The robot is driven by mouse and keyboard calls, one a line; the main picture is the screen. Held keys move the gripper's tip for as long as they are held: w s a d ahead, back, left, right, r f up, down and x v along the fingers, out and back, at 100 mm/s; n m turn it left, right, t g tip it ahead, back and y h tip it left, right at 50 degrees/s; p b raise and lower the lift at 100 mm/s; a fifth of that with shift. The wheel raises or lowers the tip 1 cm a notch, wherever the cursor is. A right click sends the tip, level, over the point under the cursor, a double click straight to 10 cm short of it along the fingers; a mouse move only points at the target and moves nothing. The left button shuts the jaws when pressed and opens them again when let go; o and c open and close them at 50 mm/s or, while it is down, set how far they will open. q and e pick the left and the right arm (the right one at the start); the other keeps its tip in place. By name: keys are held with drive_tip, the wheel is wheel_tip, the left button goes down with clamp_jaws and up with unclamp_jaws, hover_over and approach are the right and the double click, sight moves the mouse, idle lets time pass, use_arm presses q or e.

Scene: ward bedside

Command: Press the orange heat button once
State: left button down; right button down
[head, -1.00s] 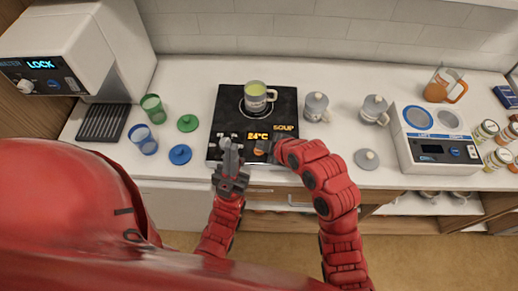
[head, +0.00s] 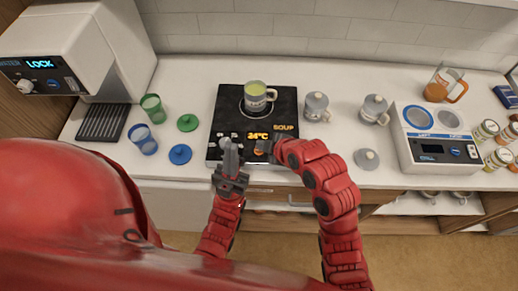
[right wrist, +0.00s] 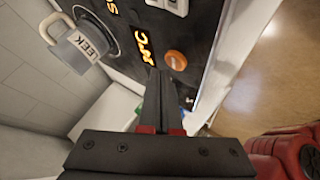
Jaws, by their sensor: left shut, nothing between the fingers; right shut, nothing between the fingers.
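The orange heat button (right wrist: 176,60) is a round knob on the black hot plate (head: 288,105), beside the lit temperature readout. In the right wrist view my right gripper (right wrist: 155,78) is shut and empty, its tips just beside the button; I cannot tell whether they touch the panel. In the head view the right gripper (head: 267,147) partly covers the button at the plate's front edge. My left gripper (head: 228,145) is shut and empty over the plate's front left. The plate's display (head: 258,136) reads 24°C and SOUP.
A grey mug (head: 256,95) of green soup stands on the plate. Two lidded grey mugs (head: 316,107) stand to its right. Green and blue cups (head: 152,107) with loose lids are at left. A two-ring appliance (head: 436,150) is at right.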

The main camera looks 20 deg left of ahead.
drive_tip(key=shift+f+b, duration=0.4)
drive_tip(key=shift+b, duration=0.2)
drive_tip(key=shift+f+b, duration=0.45)
drive_tip(key=shift+b, duration=0.15)
idle(0.5)
drive_tip(key=shift+r, duration=0.85)
drive_tip(key=shift+r, duration=2.5)
drive_tip(key=shift+w, duration=0.1)
